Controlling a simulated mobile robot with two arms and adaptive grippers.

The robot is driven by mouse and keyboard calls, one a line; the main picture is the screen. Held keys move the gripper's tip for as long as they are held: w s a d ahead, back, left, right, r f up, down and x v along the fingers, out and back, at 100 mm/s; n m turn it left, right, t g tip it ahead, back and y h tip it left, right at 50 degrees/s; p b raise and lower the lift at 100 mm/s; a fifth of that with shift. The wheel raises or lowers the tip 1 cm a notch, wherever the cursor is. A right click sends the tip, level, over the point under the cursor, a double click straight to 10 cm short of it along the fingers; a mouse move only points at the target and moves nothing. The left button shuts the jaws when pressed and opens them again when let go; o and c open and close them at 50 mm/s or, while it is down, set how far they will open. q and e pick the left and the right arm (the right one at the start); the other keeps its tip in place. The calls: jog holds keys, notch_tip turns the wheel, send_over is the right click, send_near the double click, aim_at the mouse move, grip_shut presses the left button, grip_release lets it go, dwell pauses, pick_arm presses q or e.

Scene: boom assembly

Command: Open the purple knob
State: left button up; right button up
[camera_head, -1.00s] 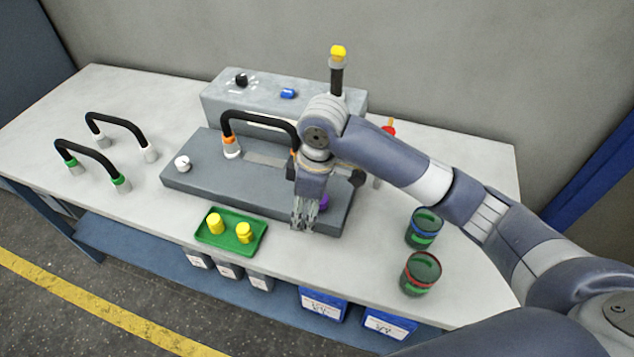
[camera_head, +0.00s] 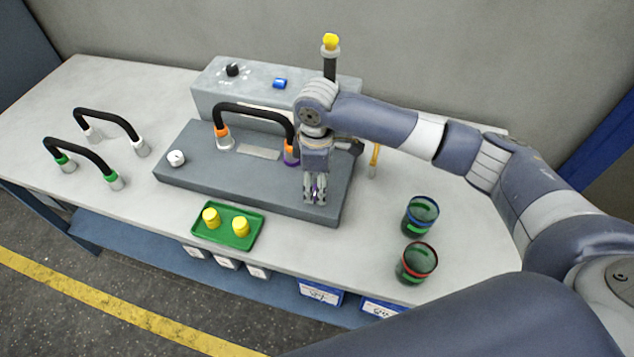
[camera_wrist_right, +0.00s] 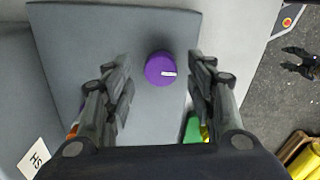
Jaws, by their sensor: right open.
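The purple knob (camera_wrist_right: 160,68) is round with a white mark and sits on the grey base plate (camera_wrist_right: 55,30) in the right wrist view. My right gripper (camera_wrist_right: 160,85) is open, with one finger on each side of the knob in that view and a gap to both. In the head view my right gripper (camera_head: 314,194) points down over the right end of the base plate (camera_head: 230,188). It hides most of the knob there. Whether the fingertips are at knob height cannot be told. My left gripper is not in view.
A black hose (camera_head: 255,108) arches over the plate behind my gripper. A white knob (camera_head: 177,158) sits at the plate's left. A green tray (camera_head: 228,226) with yellow parts stands in front. Two dark green cans (camera_head: 421,215) stand right. The table between tray and cans is clear.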

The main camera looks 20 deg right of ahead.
jog(key=shift+f, duration=0.85)
jog(key=c, duration=1.1)
jog(key=shift+o, duration=0.2)
